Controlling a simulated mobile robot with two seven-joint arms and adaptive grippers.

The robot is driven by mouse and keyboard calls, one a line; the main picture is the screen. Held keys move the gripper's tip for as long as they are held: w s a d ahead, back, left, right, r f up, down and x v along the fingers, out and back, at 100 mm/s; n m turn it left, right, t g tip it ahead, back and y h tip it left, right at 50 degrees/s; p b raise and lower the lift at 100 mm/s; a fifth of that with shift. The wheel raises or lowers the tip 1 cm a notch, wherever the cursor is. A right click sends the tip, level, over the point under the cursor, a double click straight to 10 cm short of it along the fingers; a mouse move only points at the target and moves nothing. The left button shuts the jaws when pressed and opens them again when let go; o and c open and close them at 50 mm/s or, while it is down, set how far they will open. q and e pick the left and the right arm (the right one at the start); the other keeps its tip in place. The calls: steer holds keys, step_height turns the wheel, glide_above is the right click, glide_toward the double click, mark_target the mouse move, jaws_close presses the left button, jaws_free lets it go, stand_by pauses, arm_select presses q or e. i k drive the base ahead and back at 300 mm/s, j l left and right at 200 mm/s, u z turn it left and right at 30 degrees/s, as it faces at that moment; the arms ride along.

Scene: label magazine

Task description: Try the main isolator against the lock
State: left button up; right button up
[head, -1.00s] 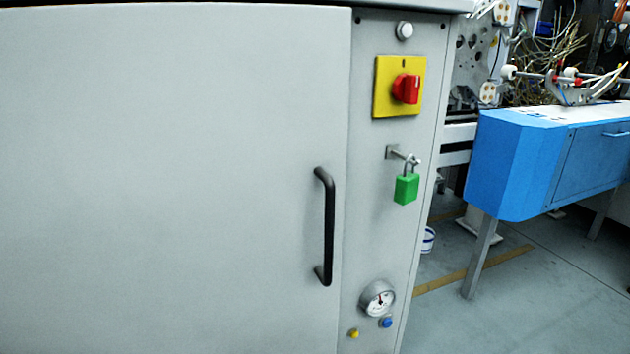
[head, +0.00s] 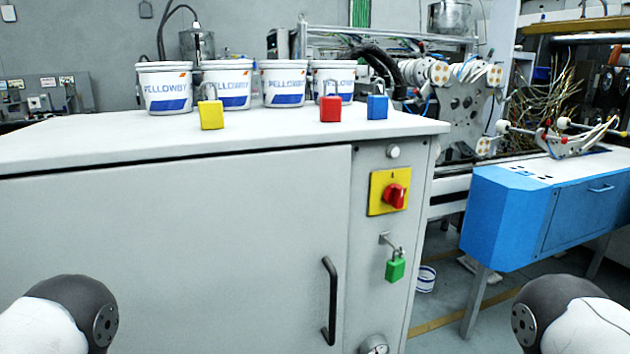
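The main isolator is a red rotary knob (head: 394,196) on a yellow plate (head: 378,207), on the narrow right front panel of the grey cabinet (head: 180,245). A green padlock (head: 395,269) hangs from a metal bracket (head: 384,239) below the isolator, apart from the knob. Yellow (head: 211,115), red (head: 331,108) and blue (head: 377,106) padlocks stand on the cabinet top. Parts of my two arms show at the lower left and lower right edges. Neither gripper is in view.
Several white lettered buckets (head: 165,90) stand on the cabinet top behind the padlocks. A black door handle (head: 330,300) sticks out left of the panel. A gauge (head: 374,344) is low on the panel. A blue machine (head: 510,215) stands to the right across a floor gap.

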mark_target(394, 194)
steer(key=i+l+u, duration=0.25)
steer(key=l+u, duration=0.2)
steer(key=l, duration=0.15)
steer(key=i+l+u, duration=0.15)
steer(key=l+u, duration=0.25)
steer(key=l, duration=0.3)
steer(key=l+u, duration=0.45)
steer(key=l, duration=0.25)
steer(key=l+u, duration=0.45)
steer(key=l, duration=0.25)
steer(key=k+l+u, duration=0.2)
steer(key=l+u, duration=0.2)
steer(key=l, duration=0.25)
